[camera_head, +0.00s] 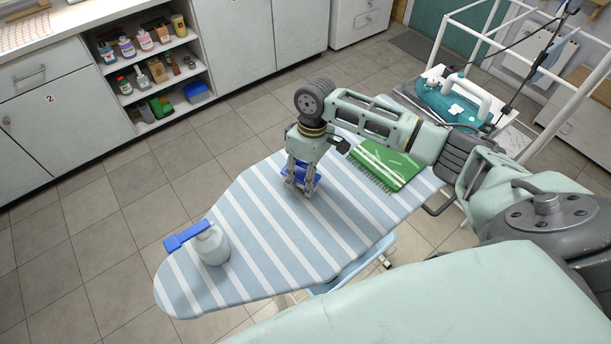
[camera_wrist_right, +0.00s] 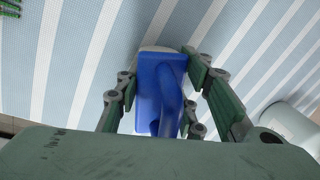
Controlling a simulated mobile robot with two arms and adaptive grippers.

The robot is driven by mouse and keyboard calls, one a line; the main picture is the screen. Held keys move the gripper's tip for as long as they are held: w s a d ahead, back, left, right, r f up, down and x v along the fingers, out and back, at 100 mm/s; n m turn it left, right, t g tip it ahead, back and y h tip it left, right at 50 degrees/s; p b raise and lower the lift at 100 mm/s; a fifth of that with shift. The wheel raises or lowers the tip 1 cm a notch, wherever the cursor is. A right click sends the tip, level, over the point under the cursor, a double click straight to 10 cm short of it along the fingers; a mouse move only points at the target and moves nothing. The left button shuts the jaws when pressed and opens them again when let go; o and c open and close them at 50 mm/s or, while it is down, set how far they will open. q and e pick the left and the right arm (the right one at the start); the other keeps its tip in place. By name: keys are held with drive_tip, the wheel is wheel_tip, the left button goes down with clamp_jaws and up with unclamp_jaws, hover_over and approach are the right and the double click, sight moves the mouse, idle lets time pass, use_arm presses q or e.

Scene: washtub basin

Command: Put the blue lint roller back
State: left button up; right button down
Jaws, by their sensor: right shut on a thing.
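The blue lint roller (camera_head: 301,174) is between the fingers of my right gripper (camera_head: 302,184), over the middle of the striped ironing board (camera_head: 265,220). The fingers point down and hide part of it. In the right wrist view, the blue body of the lint roller (camera_wrist_right: 158,85) sits between the two fingers, with a pale rounded part showing behind its far end. My right gripper is shut on it. It is low over the board; I cannot tell whether it touches the cloth. My left gripper is not in view.
A folded green cloth (camera_head: 386,165) lies right of the gripper. Open shelves (camera_head: 150,75) with bottles stand behind. The board's middle left is clear.

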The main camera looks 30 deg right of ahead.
drive_tip(key=c, duration=1.2)
unclamp_jaws()
drive_tip(key=shift+f, duration=0.1)
drive_tip(key=shift+o, duration=0.2)
drive_tip(key=r+b, duration=0.1)
drive_tip(key=r, duration=0.2)
drive_tip(key=d+r, duration=0.1)
drive_tip(key=r, duration=0.3)
drive_tip(key=w+r+b, duration=0.1)
drive_tip(key=r, duration=0.2)
drive_tip(key=shift+d+r+b, duration=0.35)
drive_tip(key=shift+r, duration=0.05)
drive_tip(key=shift+d+r, duration=0.1)
drive_tip(key=shift+r, duration=0.6)
